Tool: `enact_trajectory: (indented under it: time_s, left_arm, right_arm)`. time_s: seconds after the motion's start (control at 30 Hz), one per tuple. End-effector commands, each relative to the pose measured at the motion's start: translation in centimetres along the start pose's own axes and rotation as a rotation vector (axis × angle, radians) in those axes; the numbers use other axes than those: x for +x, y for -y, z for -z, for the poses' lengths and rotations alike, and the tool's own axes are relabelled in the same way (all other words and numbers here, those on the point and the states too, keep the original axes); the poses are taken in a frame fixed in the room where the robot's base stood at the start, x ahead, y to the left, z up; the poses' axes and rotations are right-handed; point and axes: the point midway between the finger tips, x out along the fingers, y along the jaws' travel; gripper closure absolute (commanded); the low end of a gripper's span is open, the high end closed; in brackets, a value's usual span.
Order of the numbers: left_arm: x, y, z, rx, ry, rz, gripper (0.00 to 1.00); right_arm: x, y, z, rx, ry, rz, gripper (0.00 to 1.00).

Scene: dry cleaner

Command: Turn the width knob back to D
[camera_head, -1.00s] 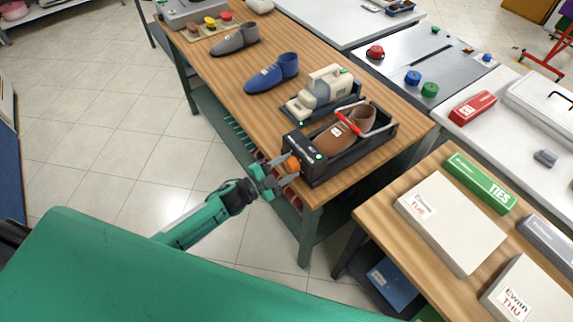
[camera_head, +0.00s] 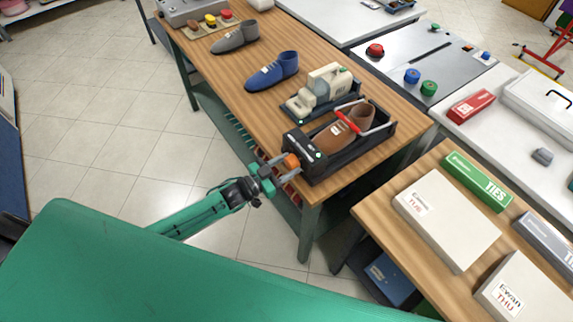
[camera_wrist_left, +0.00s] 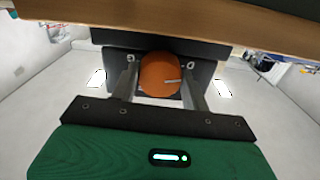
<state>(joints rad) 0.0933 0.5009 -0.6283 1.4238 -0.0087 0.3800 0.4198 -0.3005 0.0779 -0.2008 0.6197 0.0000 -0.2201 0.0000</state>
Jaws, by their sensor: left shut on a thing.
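The orange width knob (camera_head: 291,162) sits on the near end of a black shoe-stretching machine (camera_head: 330,160) at the table's front edge. My left gripper (camera_head: 286,168) is shut on the knob. In the left wrist view the knob (camera_wrist_left: 160,75) is a round orange disc between the two fingers (camera_wrist_left: 160,88), with a short pale mark pointing right. No letters can be read around it. A brown shoe (camera_head: 332,135) lies in the machine under a red-handled bar (camera_head: 349,123). My right gripper is not in view.
A beige device (camera_head: 322,88), a blue shoe (camera_head: 273,73) and a grey shoe (camera_head: 237,38) stand farther back on the wooden table. A second table at right holds white boxes (camera_head: 443,220) and a green ties box (camera_head: 477,180). The tiled floor at left is clear.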

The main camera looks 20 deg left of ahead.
Motion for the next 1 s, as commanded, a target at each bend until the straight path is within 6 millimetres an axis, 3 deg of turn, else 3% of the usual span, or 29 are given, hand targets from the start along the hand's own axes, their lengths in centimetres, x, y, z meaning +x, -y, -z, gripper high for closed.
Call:
enact_trajectory:
  time_s: [0.67,0.7,0.8,1.0]
  left_arm:
    - [-0.04,-0.01,-0.11,-0.062,0.002,0.0,0.77]
    - [-0.04,-0.01,-0.12,-0.062,0.002,0.0,0.5]
    - [-0.03,-0.01,-0.1,-0.061,0.002,0.0,0.32]
    - [-0.01,-0.02,-0.05,-0.061,0.001,0.0,0.32]
  right_arm:
    - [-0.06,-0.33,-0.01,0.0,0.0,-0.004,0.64]
    - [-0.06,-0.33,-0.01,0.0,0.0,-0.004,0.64]
    - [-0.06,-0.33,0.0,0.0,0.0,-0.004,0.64]
    - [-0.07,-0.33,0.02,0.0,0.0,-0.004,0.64]
